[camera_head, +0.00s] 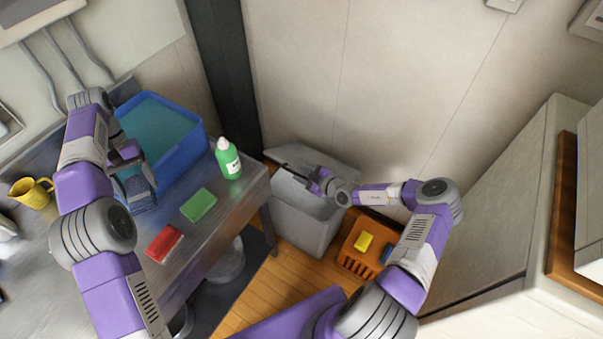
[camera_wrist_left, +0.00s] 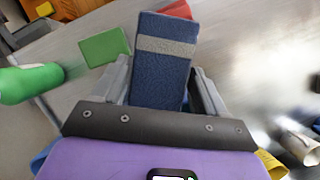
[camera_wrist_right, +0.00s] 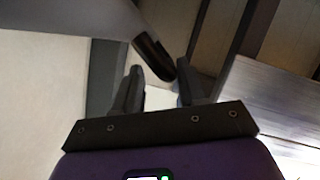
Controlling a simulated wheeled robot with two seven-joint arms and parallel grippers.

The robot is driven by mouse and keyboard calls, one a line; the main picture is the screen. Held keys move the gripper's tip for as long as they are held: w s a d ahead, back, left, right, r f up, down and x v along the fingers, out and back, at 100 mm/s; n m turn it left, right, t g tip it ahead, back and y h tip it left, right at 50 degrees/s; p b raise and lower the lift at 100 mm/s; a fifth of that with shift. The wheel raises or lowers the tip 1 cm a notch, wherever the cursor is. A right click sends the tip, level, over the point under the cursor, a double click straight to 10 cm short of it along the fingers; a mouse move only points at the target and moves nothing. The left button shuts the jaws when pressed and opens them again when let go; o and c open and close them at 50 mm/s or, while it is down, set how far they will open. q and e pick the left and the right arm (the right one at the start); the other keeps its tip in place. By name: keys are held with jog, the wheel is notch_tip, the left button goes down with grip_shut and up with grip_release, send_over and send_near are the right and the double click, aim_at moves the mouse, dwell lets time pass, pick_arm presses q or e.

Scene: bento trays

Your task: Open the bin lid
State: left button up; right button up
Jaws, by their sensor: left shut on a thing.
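The grey bin (camera_head: 302,218) stands on the floor against the wall, right of the counter. Its grey lid (camera_head: 318,158) shows at the wall side, with a dark bar along its near edge; how far it is raised I cannot tell. My right gripper (camera_head: 318,184) is at the bin top beside the lid. In the right wrist view its fingers (camera_wrist_right: 160,70) are apart, and a dark-tipped grey part (camera_wrist_right: 154,54) lies at the fingertips; contact is unclear. My left gripper (camera_wrist_left: 160,85) is shut on a blue sponge (camera_wrist_left: 160,70) with a grey stripe, above the counter (camera_head: 215,245).
A blue tub (camera_head: 185,155), green bottle (camera_head: 228,160), green sponge (camera_head: 199,205), red sponge (camera_head: 164,243) and yellow mug (camera_head: 32,192) are on the counter. An orange basket (camera_head: 357,265) with a yellow sponge (camera_head: 363,242) stands right of the bin, near my right arm.

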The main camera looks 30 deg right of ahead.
pick_arm(q)
notch_tip(320, 180, up, 2)
jog(key=shift+r+p, duration=0.1)
jog(key=shift+p, duration=0.9)
pick_arm(e)
jog(key=v, duration=1.1)
jog(key=shift+s+d, duration=0.25)
jog(key=shift+s, duration=0.05)
jog(key=shift+r, duration=0.1)
jog(key=shift+a, duration=0.1)
